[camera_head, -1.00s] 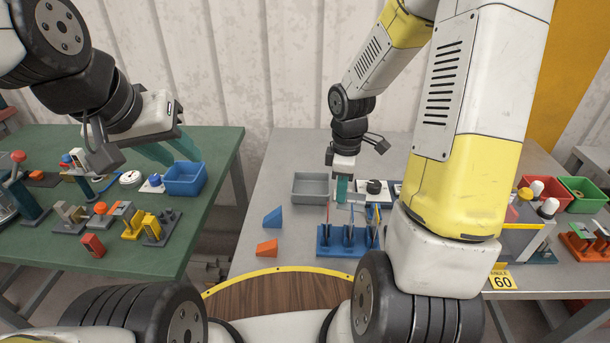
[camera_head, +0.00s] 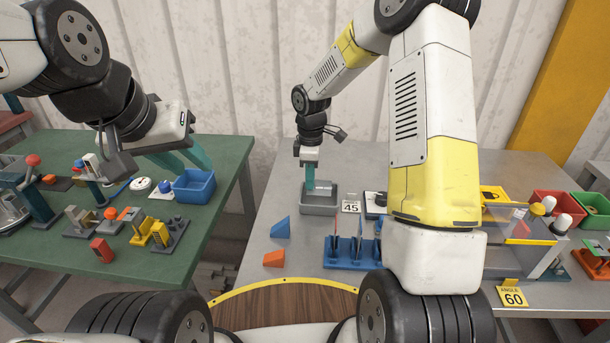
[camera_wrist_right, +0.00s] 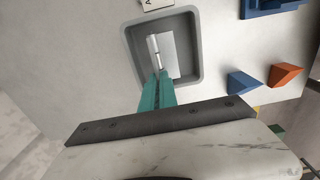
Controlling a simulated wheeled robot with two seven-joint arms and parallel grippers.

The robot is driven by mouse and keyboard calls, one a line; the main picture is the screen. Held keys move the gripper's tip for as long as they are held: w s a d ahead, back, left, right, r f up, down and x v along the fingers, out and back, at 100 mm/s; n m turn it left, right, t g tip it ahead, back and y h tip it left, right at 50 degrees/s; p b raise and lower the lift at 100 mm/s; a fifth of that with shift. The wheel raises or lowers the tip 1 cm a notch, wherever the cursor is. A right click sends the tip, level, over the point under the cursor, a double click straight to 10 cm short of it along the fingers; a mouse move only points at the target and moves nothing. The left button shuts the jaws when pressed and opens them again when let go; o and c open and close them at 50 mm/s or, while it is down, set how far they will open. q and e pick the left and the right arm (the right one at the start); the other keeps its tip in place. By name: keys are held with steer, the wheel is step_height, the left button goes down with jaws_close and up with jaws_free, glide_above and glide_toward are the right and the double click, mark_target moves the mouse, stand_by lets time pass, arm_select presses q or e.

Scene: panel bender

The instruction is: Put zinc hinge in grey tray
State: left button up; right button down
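The grey tray (camera_head: 320,210) stands on the grey table, left of the blue rack. My right gripper (camera_head: 310,188) points down into the tray's opening. In the right wrist view the teal fingers (camera_wrist_right: 158,80) are close together on the zinc hinge (camera_wrist_right: 165,54), a pale silvery plate with a barrel along one side. The hinge lies within the outline of the grey tray (camera_wrist_right: 130,62); I cannot tell whether it touches the floor. The hinge is hidden in the head view. My left gripper (camera_head: 192,162) has its fingers apart, by the blue bin on the green table.
The blue bin (camera_head: 206,190) is on the green table (camera_head: 190,235). A blue wedge (camera_head: 281,228), an orange wedge (camera_head: 274,258) and the blue rack (camera_head: 345,252) with upright pieces stand in front of the tray. A "45" sign (camera_head: 351,206) is right beside the tray.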

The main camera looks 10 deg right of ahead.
steer(key=shift+f, duration=1.7)
steer(key=shift+f, duration=0.15)
steer(key=c, duration=1.6)
jaws_free()
steer(key=shift+c, duration=0.2)
